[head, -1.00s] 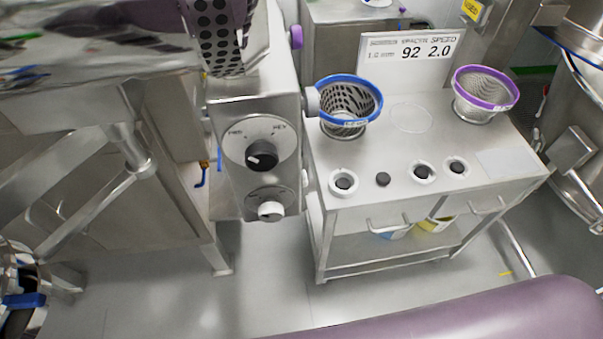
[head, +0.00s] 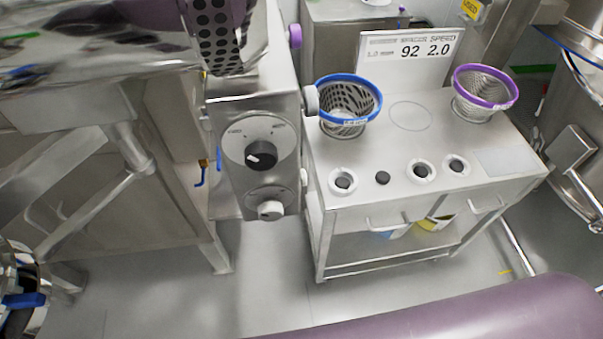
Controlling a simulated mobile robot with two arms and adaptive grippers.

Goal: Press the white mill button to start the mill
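The white mill button (head: 270,209) is a round white knob in a ringed plate low on the front of the grey mill control box (head: 232,185). A black rotary selector (head: 261,155) with a white pointer mark sits above it on a larger round plate. The button's face is unobstructed, and nothing touches it. I cannot tell from its look whether it is pressed in. A purple rounded link of my arm crosses the bottom right.
A steel cart (head: 400,195) stands right of the box, holding a blue-rimmed screen (head: 349,98), a purple-rimmed screen (head: 485,87), several small round parts and a sign (head: 408,55) reading 92 and 2.0. Open floor (head: 270,270) lies below the box. A steel cabinet (head: 120,220) stands left.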

